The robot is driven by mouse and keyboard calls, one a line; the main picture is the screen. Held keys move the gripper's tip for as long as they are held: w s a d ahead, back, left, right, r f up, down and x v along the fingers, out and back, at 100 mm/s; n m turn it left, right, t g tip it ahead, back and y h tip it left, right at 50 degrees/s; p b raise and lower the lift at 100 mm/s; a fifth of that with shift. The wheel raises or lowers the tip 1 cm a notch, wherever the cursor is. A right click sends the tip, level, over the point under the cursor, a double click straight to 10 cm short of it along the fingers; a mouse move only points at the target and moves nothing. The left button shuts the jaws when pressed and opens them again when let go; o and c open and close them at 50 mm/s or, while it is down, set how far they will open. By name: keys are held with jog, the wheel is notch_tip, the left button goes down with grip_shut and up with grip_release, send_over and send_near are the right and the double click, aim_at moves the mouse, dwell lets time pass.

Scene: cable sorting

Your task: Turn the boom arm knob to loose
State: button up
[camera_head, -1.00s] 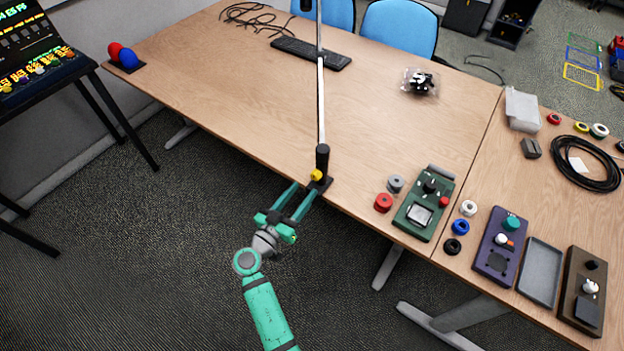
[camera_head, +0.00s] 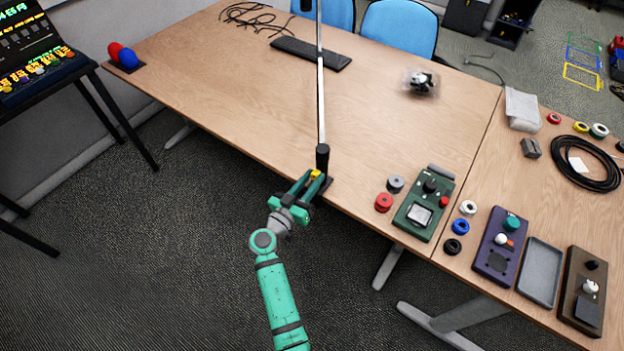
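The boom arm (camera_head: 321,100) is a thin upright pole with a black base (camera_head: 322,158) clamped at the table's front edge. Its yellow knob (camera_head: 315,174) sits low on the front of that base and is partly covered by my gripper. My teal gripper (camera_head: 309,181) is at the knob, with its fingers on either side of it. The fingers look apart, with the knob between their tips. At this size I cannot tell whether they touch it.
The wooden table (camera_head: 230,90) is mostly clear around the boom. A keyboard (camera_head: 311,53) lies behind it. A green device (camera_head: 424,203), a red roll (camera_head: 383,202) and a grey roll (camera_head: 395,184) are to the right. Blue chairs (camera_head: 398,30) stand at the back.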

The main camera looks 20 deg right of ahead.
jog(key=shift+n, duration=0.7)
jog(key=o, duration=1.1)
jog(key=v, duration=1.1)
